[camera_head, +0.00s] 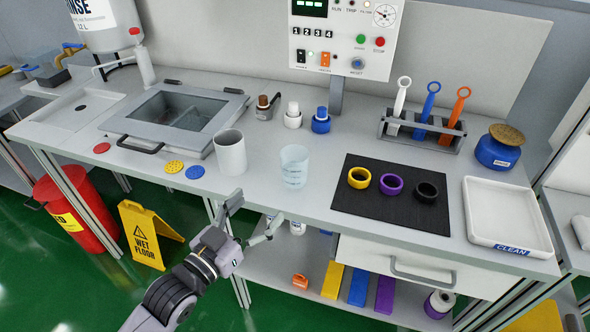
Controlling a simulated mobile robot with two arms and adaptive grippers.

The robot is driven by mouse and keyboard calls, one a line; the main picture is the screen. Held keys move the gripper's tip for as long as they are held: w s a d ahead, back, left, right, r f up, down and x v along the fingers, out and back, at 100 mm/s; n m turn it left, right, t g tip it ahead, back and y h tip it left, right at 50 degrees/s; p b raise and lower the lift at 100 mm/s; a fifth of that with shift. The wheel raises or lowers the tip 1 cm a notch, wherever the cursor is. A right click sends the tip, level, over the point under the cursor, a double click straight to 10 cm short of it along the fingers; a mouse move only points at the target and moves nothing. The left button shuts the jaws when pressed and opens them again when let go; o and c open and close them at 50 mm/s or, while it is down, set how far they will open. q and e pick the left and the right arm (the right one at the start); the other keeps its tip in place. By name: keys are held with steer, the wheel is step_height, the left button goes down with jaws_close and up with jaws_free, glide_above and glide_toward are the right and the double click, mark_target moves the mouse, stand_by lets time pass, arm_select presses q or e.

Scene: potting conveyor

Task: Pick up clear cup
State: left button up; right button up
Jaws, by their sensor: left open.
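The clear cup (294,167) stands upright on the bench near its front edge, a translucent pale blue cup with markings. A white opaque cup (230,153) stands to its left. My left gripper (256,215) is open and empty, its fingers spread, below and to the left of the clear cup in the picture, in front of the bench edge. It does not touch the cup. My right gripper is not in view.
A black mat (394,224) with yellow, purple and black rings lies right of the cup. A white tray (508,251) is at the far right. Behind are small bottles (320,122) and a tool rack (421,139). A lidded basin (135,135) is left.

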arm_select(q)
glide_toward(302, 160)
steer(key=shift+w+d+f, duration=0.2)
steer(key=shift+w+f, duration=0.05)
steer(key=shift+w, duration=0.15)
steer(key=shift+p+x, duration=0.35)
steer(key=shift+x, duration=0.45)
steer(key=x, duration=0.3)
steer(key=shift+w+d+r, duration=0.15)
steer(key=shift+w+d, duration=0.05)
steer(key=shift+w, duration=0.05)
steer(key=shift+w+d, duration=0.25)
steer(key=shift+w, duration=0.2)
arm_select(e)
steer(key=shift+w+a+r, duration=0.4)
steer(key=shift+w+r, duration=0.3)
arm_select(q)
steer(key=shift+c, duration=0.5)
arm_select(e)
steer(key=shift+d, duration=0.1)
arm_select(q)
steer(key=shift+c, duration=0.6)
steer(key=c, duration=1.1)
